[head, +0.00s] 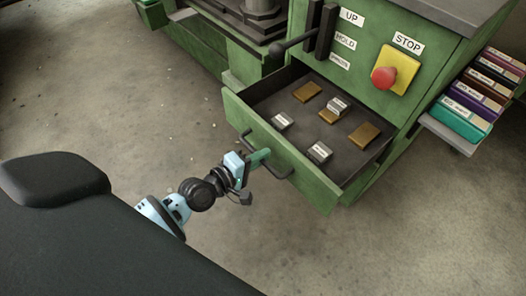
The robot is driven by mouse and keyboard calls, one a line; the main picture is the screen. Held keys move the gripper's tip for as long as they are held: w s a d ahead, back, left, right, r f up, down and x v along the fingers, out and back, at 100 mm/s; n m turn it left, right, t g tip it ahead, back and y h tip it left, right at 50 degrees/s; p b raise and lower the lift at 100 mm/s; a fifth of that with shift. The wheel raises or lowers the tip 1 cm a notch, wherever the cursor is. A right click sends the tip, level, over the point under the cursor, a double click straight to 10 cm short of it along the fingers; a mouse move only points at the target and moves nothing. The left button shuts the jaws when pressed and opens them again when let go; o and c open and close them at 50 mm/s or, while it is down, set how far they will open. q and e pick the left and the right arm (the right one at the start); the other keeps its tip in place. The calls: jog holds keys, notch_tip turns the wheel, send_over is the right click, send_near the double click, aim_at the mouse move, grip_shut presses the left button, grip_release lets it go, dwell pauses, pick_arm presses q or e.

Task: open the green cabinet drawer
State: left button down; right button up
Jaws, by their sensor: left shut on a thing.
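The green cabinet (425,95) stands at the upper right. Its green drawer (309,184) is pulled out, with its dark inside in view. Several small brown and metal blocks, some with white labels, lie in it. A dark bar handle (288,176) runs along the drawer front. My left gripper (262,160) is at the drawer front and shut on the handle; the fingers hide part of the bar. My right gripper is not in view.
A red stop button (384,77) on a yellow plate and a black lever (292,44) are above the drawer. A side shelf (447,133) holds several coloured binders at the right. The concrete floor (330,255) in front of the drawer is clear.

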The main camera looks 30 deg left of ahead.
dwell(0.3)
pick_arm(q)
jog(key=c, duration=1.6)
grip_release()
jog(key=shift+o, duration=0.2)
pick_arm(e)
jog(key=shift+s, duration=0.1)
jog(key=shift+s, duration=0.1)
pick_arm(q)
jog(key=shift+s+a, duration=0.1)
jog(key=shift+s, duration=0.1)
jog(key=p+v, duration=0.1)
jog(key=v, duration=0.6)
jog(key=shift+s, duration=0.2)
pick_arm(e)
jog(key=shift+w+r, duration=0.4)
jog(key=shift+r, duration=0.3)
